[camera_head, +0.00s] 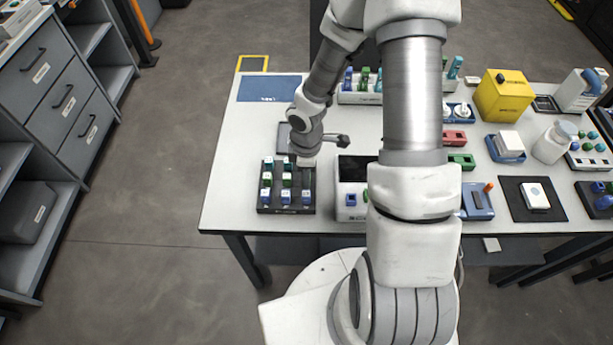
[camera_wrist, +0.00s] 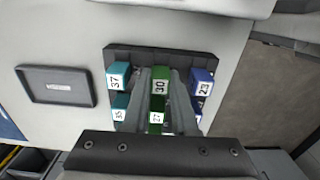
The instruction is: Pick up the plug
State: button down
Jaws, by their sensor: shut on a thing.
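A dark rack (camera_head: 301,209) stands at the front left of the table and holds several numbered plugs in teal, green and blue; the rack also shows in the wrist view (camera_wrist: 150,54). My gripper (camera_wrist: 161,78) points down over the rack. Its two fingers are shut on the sides of the green plug marked 30 (camera_wrist: 159,86). A green plug marked 27 (camera_wrist: 156,119) shows just below it in the wrist view. Teal plugs (camera_wrist: 117,76) stand left of the fingers and blue plugs (camera_wrist: 202,82) stand right. I cannot tell whether the held plug is clear of its slot.
A shallow dark tray (camera_wrist: 58,86) lies beside the rack. A device with a dark screen (camera_head: 356,169) stands right of the rack in the head view. A yellow box (camera_head: 504,96) and other bench items fill the right side.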

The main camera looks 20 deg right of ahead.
jog(key=r, duration=0.2)
jog(key=d+r+p, duration=0.1)
jog(key=r, duration=0.1)
jog(key=shift+w+r, duration=0.1)
jog(key=shift+r, duration=0.2)
jog(key=w+d+r+p, duration=0.2)
jog(key=d+r, duration=0.4)
jog(key=d, duration=0.4)
jog(key=shift+w+d+p, duration=0.15)
jog(key=shift+w+p, duration=0.15)
jog(key=shift+r, duration=0.1)
jog(key=c, duration=1.4)
grip_release()
grip_shut()
